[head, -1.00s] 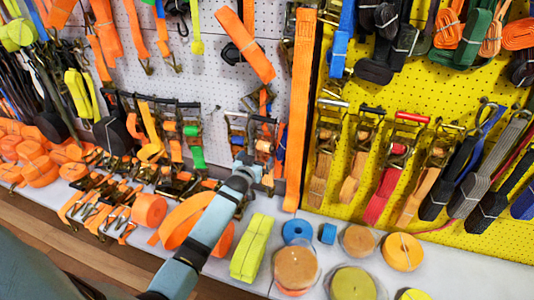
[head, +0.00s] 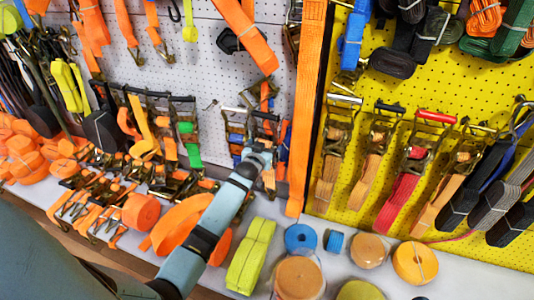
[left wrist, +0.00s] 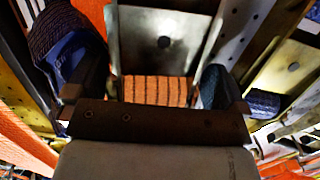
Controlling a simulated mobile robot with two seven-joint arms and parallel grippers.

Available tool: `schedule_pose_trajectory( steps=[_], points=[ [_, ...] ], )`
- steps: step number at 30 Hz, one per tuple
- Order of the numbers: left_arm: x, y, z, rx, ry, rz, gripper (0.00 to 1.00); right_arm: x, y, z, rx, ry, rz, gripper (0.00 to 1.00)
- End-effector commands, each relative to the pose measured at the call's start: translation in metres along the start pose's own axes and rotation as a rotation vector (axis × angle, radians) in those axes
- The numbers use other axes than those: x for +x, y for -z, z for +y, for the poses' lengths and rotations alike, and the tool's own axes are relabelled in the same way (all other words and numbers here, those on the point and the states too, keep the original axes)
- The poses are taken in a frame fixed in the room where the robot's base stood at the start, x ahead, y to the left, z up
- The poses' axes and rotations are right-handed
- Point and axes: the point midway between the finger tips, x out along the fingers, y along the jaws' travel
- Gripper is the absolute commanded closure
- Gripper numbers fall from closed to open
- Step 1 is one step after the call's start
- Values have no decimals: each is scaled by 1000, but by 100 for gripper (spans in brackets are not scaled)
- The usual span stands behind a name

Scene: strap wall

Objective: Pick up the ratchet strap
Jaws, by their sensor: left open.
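Several ratchet straps hang on the walls; which one the task means is not marked. My left gripper (head: 262,153) is at a metal ratchet strap with orange webbing (head: 268,180) on the white pegboard, partly hiding it. In the left wrist view, the gripper (left wrist: 157,95) is open. The ratchet's metal plate (left wrist: 160,40) and orange webbing (left wrist: 158,90) show between and just beyond its fingers. Contact cannot be told. Blue webbing (left wrist: 75,55) lies beside the left finger. My right gripper is not in view.
A long orange strap (head: 306,110) hangs just right of the gripper. Ratchet straps, one with a red handle (head: 436,117), hang on the yellow pegboard (head: 345,220). A yellow folded strap (head: 250,255), a blue roll (head: 300,238) and other rolls lie on the white shelf below.

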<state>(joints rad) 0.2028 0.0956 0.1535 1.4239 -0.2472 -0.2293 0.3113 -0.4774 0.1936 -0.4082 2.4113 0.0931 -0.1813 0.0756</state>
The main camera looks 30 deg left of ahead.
Motion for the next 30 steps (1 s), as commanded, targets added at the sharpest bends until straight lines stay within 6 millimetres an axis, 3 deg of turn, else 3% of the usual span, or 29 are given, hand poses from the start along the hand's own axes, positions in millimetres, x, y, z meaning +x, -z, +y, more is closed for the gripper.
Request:
schedule_pose_trajectory(
  steps=[7, 15, 18, 30],
  points=[
    [0, 0, 0, 0, 0, 0, 0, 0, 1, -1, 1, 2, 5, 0],
    [0, 0, 0, 0, 0, 0, 62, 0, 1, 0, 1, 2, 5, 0],
    [0, 4, 0, -1, 0, 6, 80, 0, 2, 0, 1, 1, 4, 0],
    [1, 9, 0, 0, 0, 5, 80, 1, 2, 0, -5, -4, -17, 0]
  ],
)
